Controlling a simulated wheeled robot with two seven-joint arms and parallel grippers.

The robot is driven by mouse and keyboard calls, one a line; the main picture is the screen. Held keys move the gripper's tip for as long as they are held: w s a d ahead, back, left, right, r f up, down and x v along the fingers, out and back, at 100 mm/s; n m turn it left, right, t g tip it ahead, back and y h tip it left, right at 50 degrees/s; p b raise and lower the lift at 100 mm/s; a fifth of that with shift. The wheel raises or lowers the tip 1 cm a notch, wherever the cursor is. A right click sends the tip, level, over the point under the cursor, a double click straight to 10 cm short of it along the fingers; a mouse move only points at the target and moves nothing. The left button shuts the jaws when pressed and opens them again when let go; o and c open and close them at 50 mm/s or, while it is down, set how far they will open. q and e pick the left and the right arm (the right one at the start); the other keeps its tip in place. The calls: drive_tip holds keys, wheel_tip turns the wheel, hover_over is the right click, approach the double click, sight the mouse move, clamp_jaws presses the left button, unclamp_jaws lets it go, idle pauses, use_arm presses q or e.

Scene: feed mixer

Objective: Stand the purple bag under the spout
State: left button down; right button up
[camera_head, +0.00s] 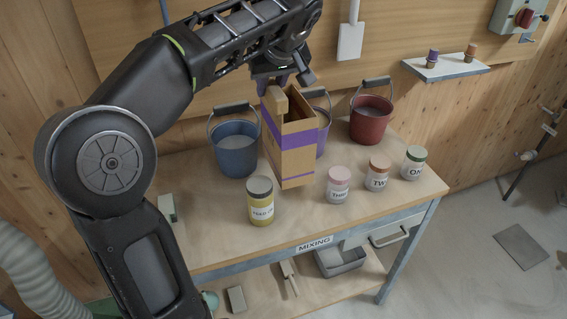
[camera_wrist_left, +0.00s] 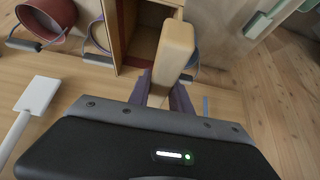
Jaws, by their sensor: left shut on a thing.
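The purple bag (camera_head: 291,152) is a tall, open-topped tan box shape with a purple band. It is upright and slightly tilted over the middle of the mixing table; I cannot tell whether its base touches the top. My left gripper (camera_head: 276,84) is above it, shut on the light wooden block at the bag's top edge. In the left wrist view, the gripper's purple fingers (camera_wrist_left: 168,98) are around this block, and the bag's open inside (camera_wrist_left: 143,42) shows just beyond. I cannot pick out the spout for certain. My right gripper is out of view.
A blue bucket (camera_head: 236,150) stands left of the bag and a red bucket (camera_head: 371,119) to the right; a purple bucket (camera_head: 322,128) is partly hidden behind it. A yellow jar (camera_head: 260,204) and several lidded jars, including a pink-lidded one (camera_head: 338,186), stand in front on the table (camera_head: 300,219).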

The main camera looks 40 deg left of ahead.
use_arm(q)
wheel_tip(320, 180, down, 6)
idle(0.4)
drive_tip(key=shift+f+p, duration=0.45)
drive_tip(key=shift+f, duration=1.5)
drive_tip(key=shift+f+b, duration=0.1)
drive_tip(key=shift+b, duration=0.2)
drive_tip(key=c, duration=1.2)
unclamp_jaws()
drive_tip(key=shift+o, duration=0.2)
